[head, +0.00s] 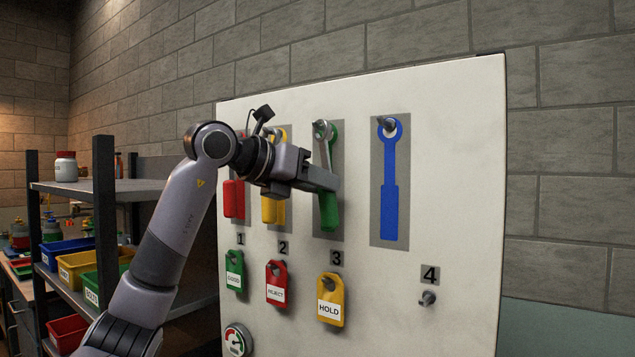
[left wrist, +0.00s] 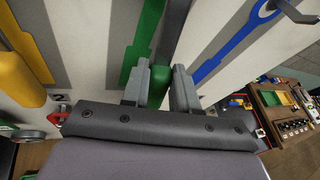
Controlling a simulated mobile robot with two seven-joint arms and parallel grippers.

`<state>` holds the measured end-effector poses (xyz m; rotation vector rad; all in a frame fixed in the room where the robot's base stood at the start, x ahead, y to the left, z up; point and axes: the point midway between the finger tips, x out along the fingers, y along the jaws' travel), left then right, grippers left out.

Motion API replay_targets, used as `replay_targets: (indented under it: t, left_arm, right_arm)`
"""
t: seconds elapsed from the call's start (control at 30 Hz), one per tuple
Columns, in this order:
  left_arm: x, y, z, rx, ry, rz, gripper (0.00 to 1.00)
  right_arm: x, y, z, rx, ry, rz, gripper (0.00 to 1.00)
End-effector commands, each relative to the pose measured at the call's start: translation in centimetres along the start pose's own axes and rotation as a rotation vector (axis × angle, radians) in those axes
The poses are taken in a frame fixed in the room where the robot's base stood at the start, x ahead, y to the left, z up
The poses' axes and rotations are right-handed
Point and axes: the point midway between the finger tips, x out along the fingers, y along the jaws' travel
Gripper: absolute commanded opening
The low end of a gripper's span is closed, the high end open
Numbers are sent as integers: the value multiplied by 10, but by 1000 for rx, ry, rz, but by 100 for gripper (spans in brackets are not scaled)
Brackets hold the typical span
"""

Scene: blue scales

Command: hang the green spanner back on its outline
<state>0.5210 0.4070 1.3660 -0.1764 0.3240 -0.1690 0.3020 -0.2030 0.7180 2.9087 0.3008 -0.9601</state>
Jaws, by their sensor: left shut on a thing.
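The green spanner has a grey metal ring and shaft (head: 325,142) and a green handle (head: 328,214). It hangs upright in front of the third grey panel, slightly left of its painted green outline (head: 334,134). Its ring overlaps the peg (head: 320,124); I cannot tell whether the peg is through it. My left gripper (head: 328,184) is shut on the handle and hides its upper part. In the left wrist view the handle (left wrist: 159,88) is between my fingers, with the green outline (left wrist: 145,40) behind. My right gripper is not in view.
The white board (head: 460,180) also carries a red tool (head: 234,199), a yellow one (head: 272,209) and a bare blue outline (head: 390,180). Several coloured tags hang below, including a yellow HOLD tag (head: 330,301). Shelving (head: 150,187) stands at the left.

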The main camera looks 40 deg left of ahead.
Motion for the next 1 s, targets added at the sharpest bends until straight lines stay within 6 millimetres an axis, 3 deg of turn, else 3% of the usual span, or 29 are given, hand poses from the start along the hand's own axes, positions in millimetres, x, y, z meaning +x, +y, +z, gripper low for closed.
replay_targets:
  t: [0.23,0.27,0.33,0.37,1.0]
  left_arm:
    - [-1,0,1,0,-2,0,0]
    - [-1,0,1,0,-2,0,32]
    - [-1,0,1,0,-2,0,54]
    - [-1,0,1,0,-2,0,58]
    - [0,0,0,0,0,0,58]
  right_arm:
    - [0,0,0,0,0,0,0]
    - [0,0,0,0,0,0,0]
    - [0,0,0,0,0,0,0]
    - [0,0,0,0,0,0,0]
    - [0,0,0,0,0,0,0]
